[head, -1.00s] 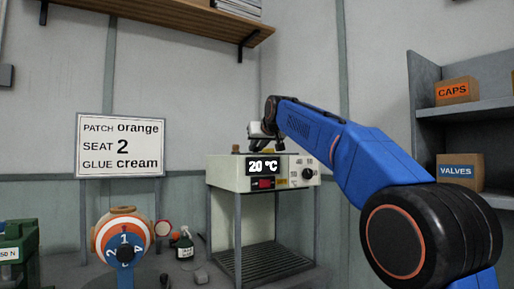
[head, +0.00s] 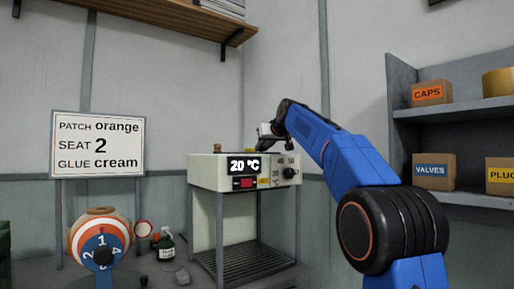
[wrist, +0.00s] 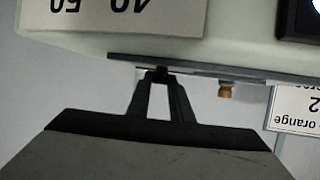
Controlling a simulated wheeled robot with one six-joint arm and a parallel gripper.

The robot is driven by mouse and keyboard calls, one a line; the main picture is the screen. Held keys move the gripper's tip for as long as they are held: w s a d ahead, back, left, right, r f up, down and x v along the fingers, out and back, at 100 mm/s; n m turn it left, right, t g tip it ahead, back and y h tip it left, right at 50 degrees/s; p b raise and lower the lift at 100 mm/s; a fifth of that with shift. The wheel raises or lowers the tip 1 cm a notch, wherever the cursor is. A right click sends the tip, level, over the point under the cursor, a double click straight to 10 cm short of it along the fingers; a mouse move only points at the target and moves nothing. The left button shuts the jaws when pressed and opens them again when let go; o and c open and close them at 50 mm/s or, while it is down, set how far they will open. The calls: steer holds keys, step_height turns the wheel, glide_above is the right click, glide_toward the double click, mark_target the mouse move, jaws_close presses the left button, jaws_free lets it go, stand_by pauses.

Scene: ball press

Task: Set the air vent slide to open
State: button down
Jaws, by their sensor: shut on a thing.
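The cream press box (head: 205,172) stands on a dark frame, with a 20 °C display (head: 243,165) and a dial (head: 289,174) on its front. My gripper (head: 264,143) is at the box's top, right of the display. In the wrist view my gripper (wrist: 157,76) is shut with its fingertips together on a small dark tab, which I take as the air vent slide (wrist: 158,70). The tab sits at a long thin dark rail (wrist: 215,69) along the box edge. The fingers hide most of the tab, and I cannot read any vent marking.
A brass fitting (head: 217,148) stands on the box's left top and also shows in the wrist view (wrist: 225,91). A sign (head: 98,145) stands at the left, above a numbered wheel (head: 98,243). Shelves with boxes (head: 434,171) are at the right. A wall shelf (head: 195,18) hangs above.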

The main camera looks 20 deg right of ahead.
steer(key=shift+d+r, duration=0.1)
steer(key=shift+d, duration=0.05)
steer(key=c, duration=1.6)
jaws_free()
steer(key=shift+d, duration=0.15)
steer(key=shift+o, duration=0.2)
steer(key=v, duration=1.7)
steer(key=shift+s, duration=0.2)
steer(key=s+a+f+g, duration=0.2)
steer(key=s+f+g, duration=0.1)
steer(key=s+f, duration=1.1)
steer(key=s+a+f+g, duration=0.2)
steer(key=s+f, duration=1.3)
steer(key=f, duration=1.1)
steer(key=s+a+f+m+g+h, duration=0.1)
steer(key=s+a+f+g, duration=0.1)
steer(key=s+f, duration=1.2)
step_height(320, 180, down, 6)
steer(key=shift+a+f+g, duration=0.1)
steer(key=shift+a+g, duration=0.3)
steer(key=shift+g, duration=0.4)
